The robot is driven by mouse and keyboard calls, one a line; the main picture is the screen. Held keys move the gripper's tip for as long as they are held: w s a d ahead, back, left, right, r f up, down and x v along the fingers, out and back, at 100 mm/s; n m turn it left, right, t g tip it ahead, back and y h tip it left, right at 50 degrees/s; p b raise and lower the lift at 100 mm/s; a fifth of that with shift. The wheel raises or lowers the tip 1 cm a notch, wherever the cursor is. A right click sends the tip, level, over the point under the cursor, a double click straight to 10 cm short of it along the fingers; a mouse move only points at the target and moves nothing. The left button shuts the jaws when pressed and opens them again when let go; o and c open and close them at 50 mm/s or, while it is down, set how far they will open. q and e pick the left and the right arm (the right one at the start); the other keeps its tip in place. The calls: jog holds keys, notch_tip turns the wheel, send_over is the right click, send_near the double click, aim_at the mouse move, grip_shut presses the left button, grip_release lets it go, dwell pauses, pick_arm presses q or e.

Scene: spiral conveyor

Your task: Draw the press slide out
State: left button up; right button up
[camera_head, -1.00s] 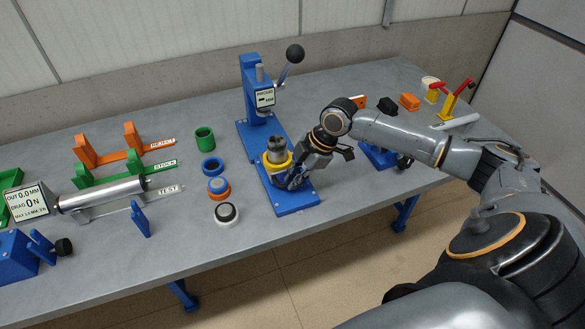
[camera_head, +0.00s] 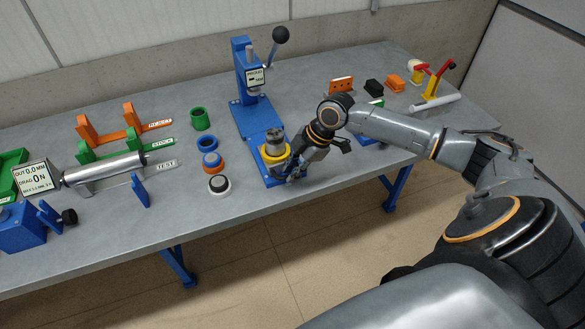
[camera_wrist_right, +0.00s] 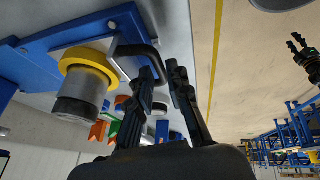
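The blue press (camera_head: 239,78) stands on the bench with a raised lever ending in a black ball. Its slide is in front, carrying a yellow ring (camera_head: 272,156) and an upright grey metal cylinder (camera_head: 274,141). The ring (camera_wrist_right: 88,62) and cylinder (camera_wrist_right: 80,101) also show in the right wrist view. A black bar handle (camera_wrist_right: 138,49) sticks out of the slide's front. My right gripper (camera_head: 288,172) is at this handle, with the bar between its fingers (camera_wrist_right: 163,80); contact is partly hidden. My left gripper (camera_wrist_right: 298,45) shows only in the wrist view, empty with fingers apart.
Loose rings, including a green one (camera_head: 201,119) and a white one (camera_head: 219,184), stand left of the press. A test rig with a steel cylinder (camera_head: 104,170) is further left. Small blocks (camera_head: 374,87) and red-handled clamps (camera_head: 432,84) stand at the right. The floor in front is clear.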

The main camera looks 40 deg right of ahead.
jog(key=shift+o, duration=0.9)
jog(key=shift+r, duration=0.15)
pick_arm(q)
jog(key=shift+s, duration=0.4)
pick_arm(e)
jog(key=v, duration=1.1)
jog(key=shift+d+r, duration=0.2)
jog(key=shift+r, duration=0.05)
jog(key=shift+s+f, duration=0.1)
